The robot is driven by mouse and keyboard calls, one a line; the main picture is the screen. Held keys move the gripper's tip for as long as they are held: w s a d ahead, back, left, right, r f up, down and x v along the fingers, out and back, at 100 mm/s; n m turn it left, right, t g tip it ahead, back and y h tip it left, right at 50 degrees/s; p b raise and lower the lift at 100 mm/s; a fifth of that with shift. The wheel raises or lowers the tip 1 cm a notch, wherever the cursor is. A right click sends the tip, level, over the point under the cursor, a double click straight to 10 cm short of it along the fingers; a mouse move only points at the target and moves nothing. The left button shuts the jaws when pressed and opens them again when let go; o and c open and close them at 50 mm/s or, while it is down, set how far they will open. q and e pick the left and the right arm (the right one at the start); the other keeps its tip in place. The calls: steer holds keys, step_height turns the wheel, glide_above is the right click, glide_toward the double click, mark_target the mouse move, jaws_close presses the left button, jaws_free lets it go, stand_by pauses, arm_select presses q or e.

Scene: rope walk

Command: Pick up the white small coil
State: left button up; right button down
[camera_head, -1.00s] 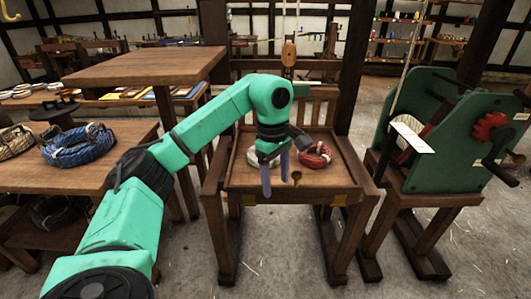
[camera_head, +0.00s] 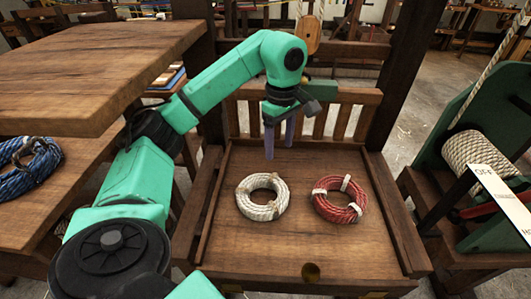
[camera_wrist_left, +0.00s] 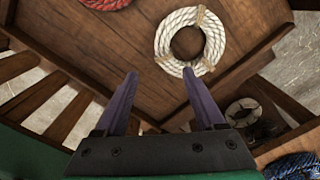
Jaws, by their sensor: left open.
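The white small coil (camera_head: 262,212) is a ring of pale rope with tan ties. It lies flat on the wooden tray table (camera_head: 285,245), left of the red coil (camera_head: 340,215). It also shows in the left wrist view (camera_wrist_left: 216,38), at the top, beyond the fingertips. My left gripper (camera_head: 279,149) is open and empty. Its two purple fingers point down, above and behind the white coil in the head view, apart from it. In the left wrist view my left gripper (camera_wrist_left: 160,73) has its fingers spread. My right gripper is not in view.
The tray table has raised side rims and a slatted back (camera_head: 330,118). A higher wooden table (camera_head: 100,60) stands at the left, with a blue coil (camera_head: 28,170) on a lower bench. A green machine with a rope drum (camera_head: 468,158) stands at the right. The tray's front is clear.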

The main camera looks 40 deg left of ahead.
arm_select(q)
steer(key=b, duration=0.2)
glide_above(277, 179)
steer(key=f, duration=0.6)
steer(key=shift+s+d+f, duration=0.25)
steer(key=shift+f, duration=0.05)
steer(key=f, duration=0.6)
steer(key=shift+w+a+f, duration=0.15)
steer(key=shift+a+f, duration=0.05)
steer(key=shift+f, duration=0.25)
steer(key=shift+w, duration=0.1)
steer(key=shift+c, duration=0.3)
steer(key=c, duration=1)
jaws_close()
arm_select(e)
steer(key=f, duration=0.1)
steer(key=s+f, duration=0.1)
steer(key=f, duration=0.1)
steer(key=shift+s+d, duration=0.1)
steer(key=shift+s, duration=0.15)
arm_select(q)
steer(key=shift+r, duration=0.1)
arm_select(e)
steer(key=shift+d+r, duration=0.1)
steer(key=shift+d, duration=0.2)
